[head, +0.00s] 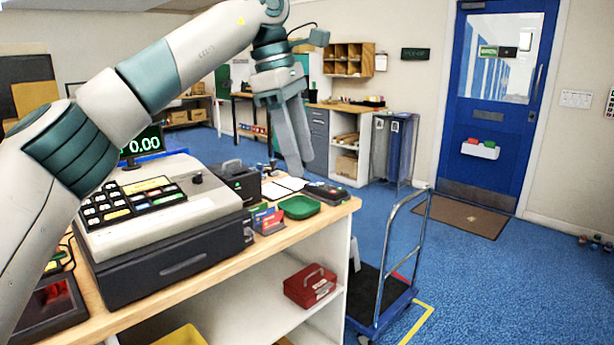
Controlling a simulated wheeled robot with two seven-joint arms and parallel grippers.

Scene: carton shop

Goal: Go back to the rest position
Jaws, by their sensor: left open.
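My left arm reaches in from the left, above the counter. My left gripper (297,150) hangs fingers down near the counter's right end. It is open and I see nothing between its fingers. It hangs in the air in front of the counter items in this view; its exact height over them is hard to tell. My right gripper is not in view.
The wooden counter (345,207) holds a cash register (160,215), a green tray (299,207) and a card terminal (327,192). A red cash box (310,287) sits on the shelf below. A platform trolley (383,300) stands right of the counter. Blue floor (500,280) lies clear at right.

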